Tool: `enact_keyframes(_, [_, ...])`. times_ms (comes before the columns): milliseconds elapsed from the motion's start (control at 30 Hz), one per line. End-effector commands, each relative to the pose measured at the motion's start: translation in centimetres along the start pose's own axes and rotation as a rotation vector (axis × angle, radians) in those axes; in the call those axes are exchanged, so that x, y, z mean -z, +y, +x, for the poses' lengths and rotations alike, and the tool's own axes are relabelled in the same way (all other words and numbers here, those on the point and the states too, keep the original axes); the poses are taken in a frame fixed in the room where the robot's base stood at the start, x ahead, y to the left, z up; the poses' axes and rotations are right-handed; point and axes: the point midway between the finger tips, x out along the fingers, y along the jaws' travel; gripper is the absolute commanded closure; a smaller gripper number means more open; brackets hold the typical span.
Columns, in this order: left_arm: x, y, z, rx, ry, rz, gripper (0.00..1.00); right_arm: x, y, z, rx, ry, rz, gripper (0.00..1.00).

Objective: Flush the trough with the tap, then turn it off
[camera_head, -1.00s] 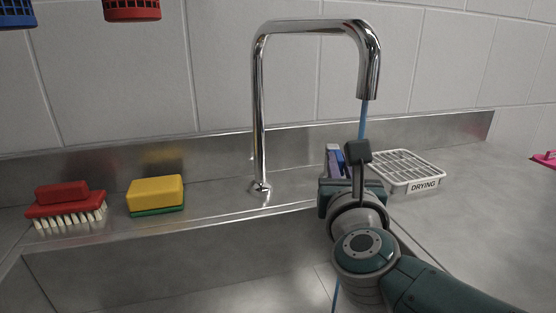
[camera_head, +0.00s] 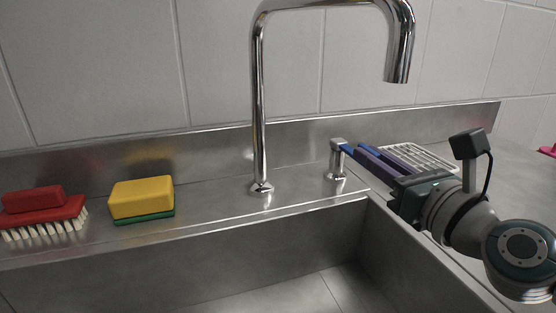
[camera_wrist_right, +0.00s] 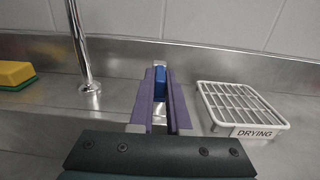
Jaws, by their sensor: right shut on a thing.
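The chrome tap spout (camera_head: 259,110) arches over the trough (camera_head: 230,260), and no water shows below its mouth. A short metal valve post (camera_head: 338,160) stands right of the spout on the ledge. Its blue lever (camera_head: 348,149) points right, between the purple fingers of my right gripper (camera_head: 366,158). In the right wrist view the blue lever (camera_wrist_right: 160,77) also sits between the fingers, which are shut on it. The part of the lever deep in the jaws is hidden. My left gripper is not in view.
A yellow-green sponge (camera_head: 142,198) and a red brush (camera_head: 42,213) lie on the ledge at left. A white drying rack (camera_head: 420,158) stands behind my right gripper; its label shows in the right wrist view. The visible trough floor is bare.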

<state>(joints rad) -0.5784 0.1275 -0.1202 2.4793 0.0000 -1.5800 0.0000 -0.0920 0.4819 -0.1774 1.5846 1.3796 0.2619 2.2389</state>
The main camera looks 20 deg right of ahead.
Motion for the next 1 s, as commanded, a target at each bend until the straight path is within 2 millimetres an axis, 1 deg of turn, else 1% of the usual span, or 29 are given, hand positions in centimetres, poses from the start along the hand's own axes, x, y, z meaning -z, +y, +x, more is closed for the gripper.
enact_keyframes(267, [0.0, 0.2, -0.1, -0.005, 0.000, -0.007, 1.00, -0.1, -0.1, 0.0, 0.000, 0.001, 0.000, 1.00])
enact_keyframes(300, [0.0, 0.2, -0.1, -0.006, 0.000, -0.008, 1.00, -0.1, -0.1, 0.0, 0.000, 0.001, 0.000, 0.80])
enact_keyframes(533, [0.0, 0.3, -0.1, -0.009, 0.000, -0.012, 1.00, -0.1, 0.0, 0.0, -0.001, 0.000, 0.000, 0.55])
enact_keyframes(833, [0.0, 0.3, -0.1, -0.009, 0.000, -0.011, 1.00, -0.1, 0.0, -0.3, -0.001, 0.001, 0.000, 0.55])
enact_keyframes(933, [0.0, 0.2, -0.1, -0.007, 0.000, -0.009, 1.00, 0.0, 0.0, -1.2, -0.001, 0.003, -0.001, 0.55])
enact_keyframes(1000, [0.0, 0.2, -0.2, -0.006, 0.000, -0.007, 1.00, 0.0, 0.0, -2.2, -0.002, 0.004, -0.001, 0.55])
